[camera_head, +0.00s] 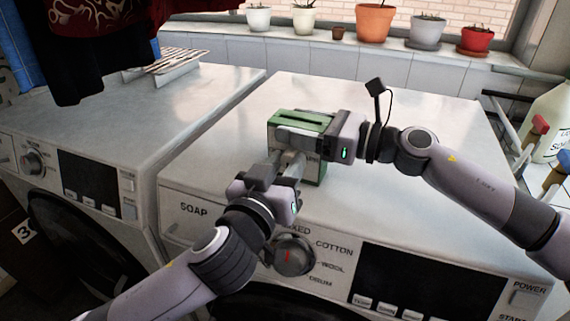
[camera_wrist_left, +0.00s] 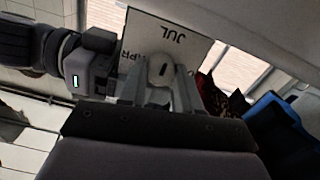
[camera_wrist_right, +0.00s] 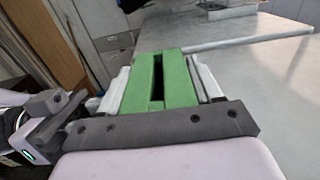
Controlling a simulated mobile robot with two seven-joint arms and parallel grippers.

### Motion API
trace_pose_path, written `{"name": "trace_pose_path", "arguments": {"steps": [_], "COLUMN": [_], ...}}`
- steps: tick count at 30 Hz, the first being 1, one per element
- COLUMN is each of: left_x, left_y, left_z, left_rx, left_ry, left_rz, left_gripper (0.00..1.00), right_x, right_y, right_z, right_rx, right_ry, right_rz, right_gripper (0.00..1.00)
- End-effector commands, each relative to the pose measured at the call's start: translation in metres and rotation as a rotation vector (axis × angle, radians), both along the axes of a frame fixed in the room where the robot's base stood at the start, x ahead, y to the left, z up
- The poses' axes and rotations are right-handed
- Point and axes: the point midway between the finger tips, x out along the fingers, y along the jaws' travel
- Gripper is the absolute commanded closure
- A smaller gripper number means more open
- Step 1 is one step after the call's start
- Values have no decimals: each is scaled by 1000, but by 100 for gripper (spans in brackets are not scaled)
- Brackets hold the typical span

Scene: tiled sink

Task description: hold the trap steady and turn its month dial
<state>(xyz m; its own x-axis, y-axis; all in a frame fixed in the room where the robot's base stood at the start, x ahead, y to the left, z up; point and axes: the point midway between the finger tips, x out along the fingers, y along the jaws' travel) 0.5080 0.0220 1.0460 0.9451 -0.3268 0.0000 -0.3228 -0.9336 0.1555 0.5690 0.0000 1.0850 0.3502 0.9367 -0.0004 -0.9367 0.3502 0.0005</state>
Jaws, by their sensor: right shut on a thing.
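The trap is a green box (camera_head: 305,118) with a pale front face, upright on the right washing machine's top. My right gripper (camera_head: 308,130) is shut on it from the right. In the right wrist view the green trap (camera_wrist_right: 173,75), with a dark slot on top, sits between the pale fingers. The month dial (camera_wrist_left: 160,69) is a round grey knob with a dark mark, beside the letters JUL and partly covered APR. My left gripper (camera_head: 283,165) is at the front face; its fingers stand apart on either side of the dial. Whether they touch it is unclear.
The washing machine top (camera_head: 400,115) is clear around the trap. Its front panel has a programme knob (camera_head: 294,255) below my left gripper. Potted plants (camera_head: 375,22) line the sill behind. A white bottle (camera_head: 550,122) stands at the right, dark clothes (camera_head: 95,45) hang at the left.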

Motion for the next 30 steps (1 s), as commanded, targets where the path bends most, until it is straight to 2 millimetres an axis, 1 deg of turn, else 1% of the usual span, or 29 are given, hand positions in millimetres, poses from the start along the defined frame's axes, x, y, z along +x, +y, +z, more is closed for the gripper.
{"name": "trace_pose_path", "arguments": {"steps": [5, 11, 24, 30], "left_x": [0, 0, 0, 0], "left_y": [0, 0, 0, 1], "left_z": [0, 0, -1, -1], "left_rx": [10, 76, 352, 444], "left_ry": [-3, -28, -130, -165], "left_rz": [1, 2, 2, 4], "left_gripper": [98, 98, 98, 98], "right_x": [0, 0, 0, 1], "right_y": [0, 0, 0, -1], "right_z": [-1, -1, -1, -1], "right_rx": [-1, -1, -1, -1], "right_ry": [1, 1, 1, 1], "right_rz": [-1, -1, -2, -2], "right_gripper": [71, 71, 71, 71]}}
